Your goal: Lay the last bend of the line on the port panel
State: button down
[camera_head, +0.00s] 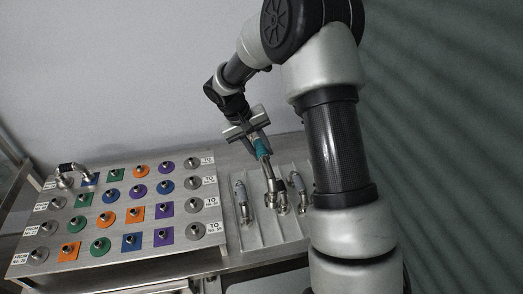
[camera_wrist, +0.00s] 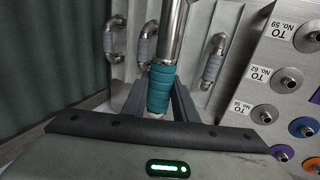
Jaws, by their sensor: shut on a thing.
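The port panel (camera_head: 118,228) lies at the left in the head view, with rows of steel ports on orange, purple, blue and green plates, round and square. A steel bend (camera_head: 67,168) sits at its far left corner, between a grey port and a blue square port. My gripper (camera_head: 257,141) is shut on the teal sleeve of a steel bend (camera_head: 262,150), right of the panel and over the rack. The teal-sleeved bend shows in the wrist view too (camera_wrist: 160,88). Its far end is hard to tell from the rack pieces behind it.
The rack (camera_head: 250,238) stands right of the panel. It holds bends with grey sleeves (camera_head: 241,193) (camera_head: 298,184); several show in the wrist view (camera_wrist: 213,66). White labels with "TO" (camera_wrist: 257,76) line the panel's edge beside the rack. A plain wall is behind.

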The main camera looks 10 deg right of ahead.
jog(key=s+a+f+n+t+y, duration=0.1)
jog(key=a+n+y, duration=0.6)
jog(key=a+n, duration=1.9)
jog(key=shift+s+a+n+t+y+b, duration=0.4)
jog(key=shift+a+t, duration=0.7)
jog(key=shift+a, duration=2.9)
jog(key=shift+f, duration=0.1)
jog(key=shift+f+b, duration=2.15)
jog(key=shift+f, duration=0.55)
jog(key=shift+f, duration=0.2)
jog(key=shift+f+b, duration=1.5)
jog(key=shift+f, duration=0.25)
jog(key=shift+f, duration=0.25)
